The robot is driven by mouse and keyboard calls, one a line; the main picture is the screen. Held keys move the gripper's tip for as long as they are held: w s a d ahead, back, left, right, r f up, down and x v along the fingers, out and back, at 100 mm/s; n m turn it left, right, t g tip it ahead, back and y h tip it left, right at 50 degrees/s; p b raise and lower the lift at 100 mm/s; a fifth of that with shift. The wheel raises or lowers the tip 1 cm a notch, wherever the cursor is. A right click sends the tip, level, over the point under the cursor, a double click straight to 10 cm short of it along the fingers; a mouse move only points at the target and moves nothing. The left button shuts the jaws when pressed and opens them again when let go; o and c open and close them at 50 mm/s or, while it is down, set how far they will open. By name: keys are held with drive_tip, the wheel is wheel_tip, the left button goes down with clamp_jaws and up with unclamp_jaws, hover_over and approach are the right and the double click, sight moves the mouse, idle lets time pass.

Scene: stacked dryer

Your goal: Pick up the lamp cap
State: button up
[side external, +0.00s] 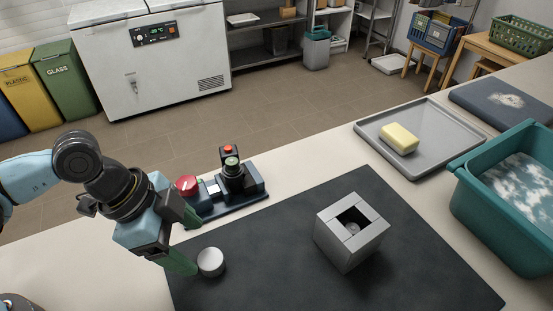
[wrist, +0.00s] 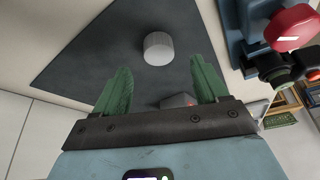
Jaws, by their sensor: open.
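A small light-grey cylinder (side external: 210,262), which looks like the lamp cap, stands upright near the left edge of the dark mat. In the wrist view the cap (wrist: 158,48) shows ahead of my fingers, between their lines. My gripper (side external: 197,248) has green fingers and is open and empty, close to the left of the cap. In the wrist view my gripper (wrist: 160,64) has its two fingers spread wider than the cap. Whether a finger touches the cap cannot be told.
A control block (side external: 229,200) with a red knob and a button post stands just behind my gripper. A grey open-topped box (side external: 351,243) stands on the dark mat (side external: 270,240). A tray (side external: 437,124) with a yellow sponge and a teal basin (side external: 478,205) lie to the right.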

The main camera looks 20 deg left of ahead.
sight(209, 259)
drive_tip(key=shift+x, duration=2.9)
drive_tip(key=shift+s, duration=0.1)
drive_tip(key=c, duration=1.1)
drive_tip(key=shift+r, duration=0.1)
